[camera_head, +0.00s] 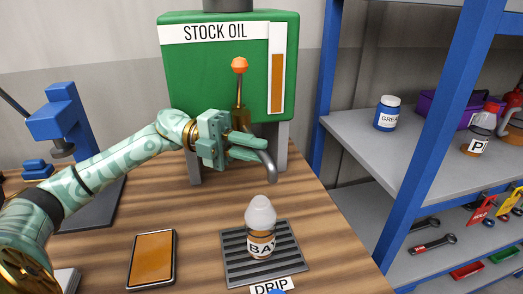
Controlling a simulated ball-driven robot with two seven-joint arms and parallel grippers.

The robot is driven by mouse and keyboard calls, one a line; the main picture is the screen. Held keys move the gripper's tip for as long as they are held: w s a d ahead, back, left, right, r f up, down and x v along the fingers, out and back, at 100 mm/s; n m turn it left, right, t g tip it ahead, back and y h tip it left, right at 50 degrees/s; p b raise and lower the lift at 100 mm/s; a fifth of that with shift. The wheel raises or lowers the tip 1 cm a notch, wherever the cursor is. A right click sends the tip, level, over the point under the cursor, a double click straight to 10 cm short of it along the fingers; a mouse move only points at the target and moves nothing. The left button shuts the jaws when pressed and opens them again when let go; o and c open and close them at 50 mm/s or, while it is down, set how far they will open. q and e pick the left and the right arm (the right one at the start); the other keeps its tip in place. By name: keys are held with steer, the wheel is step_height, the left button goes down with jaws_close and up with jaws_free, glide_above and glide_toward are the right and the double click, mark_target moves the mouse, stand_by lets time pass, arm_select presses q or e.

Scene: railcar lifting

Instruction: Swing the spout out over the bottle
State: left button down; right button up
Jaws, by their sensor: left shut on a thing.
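The grey spout (271,168) curves down below the green stock oil tank (220,80). My left gripper (250,148) reaches in from the left and is shut on the spout, hiding much of its length. A clear bottle (261,246) with a pale top and a "BA" label stands upright on the dark slatted drip tray (233,270). The spout's tip shows above and slightly right of the bottle top in the picture; I cannot tell whether it is directly over it. An orange-knobbed lever (239,66) stands upright on the tank front. My right gripper is not in view.
An orange-topped flat pad (152,260) lies left of the tray. A blue press (60,125) stands at the back left. A blue-posted shelf (350,130) at the right holds a grease jar (387,114) and other containers. Bare wood lies between pad and tray.

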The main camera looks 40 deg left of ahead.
arm_select(q)
steer(key=c, duration=1.4)
jaws_free()
steer(key=shift+o, duration=0.2)
